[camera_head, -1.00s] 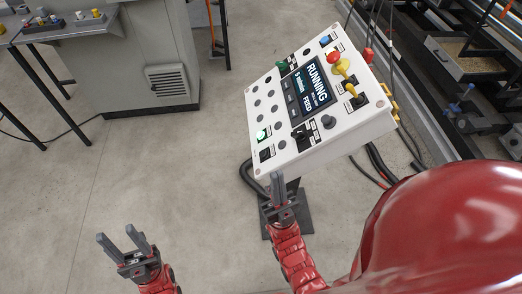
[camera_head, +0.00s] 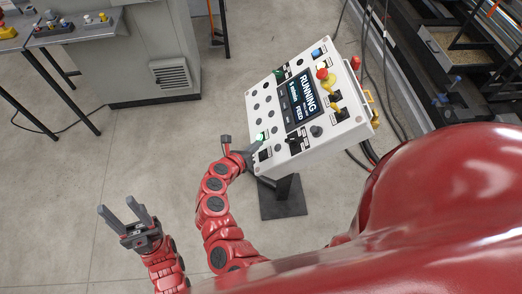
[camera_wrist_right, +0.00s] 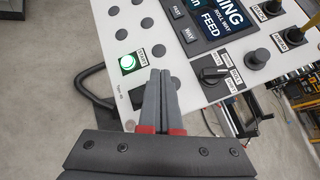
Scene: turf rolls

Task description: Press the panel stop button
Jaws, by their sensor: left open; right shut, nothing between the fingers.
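The white control panel (camera_head: 340,127) stands tilted on a post, its screen (camera_head: 303,96) reading RUNNING and FEED. A lit green button (camera_head: 261,137) labelled START sits near its lower left; it also shows in the right wrist view (camera_wrist_right: 127,63). A dark square control (camera_head: 264,155) lies below it, partly hidden by my fingers in the wrist view. A red mushroom button (camera_head: 322,73) is at the upper right. No STOP label is readable. My right gripper (camera_wrist_right: 160,74) is shut and empty, over the panel's lower-left corner; contact cannot be told. My left gripper (camera_head: 125,211) is open and empty, away from the panel.
A black selector switch (camera_wrist_right: 213,75) is right of my right fingers. A grey cabinet (camera_head: 145,60) stands at the upper left. Dark machinery (camera_head: 445,60) and cables lie right of the panel. The floor (camera_head: 120,160) between cabinet and panel is clear.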

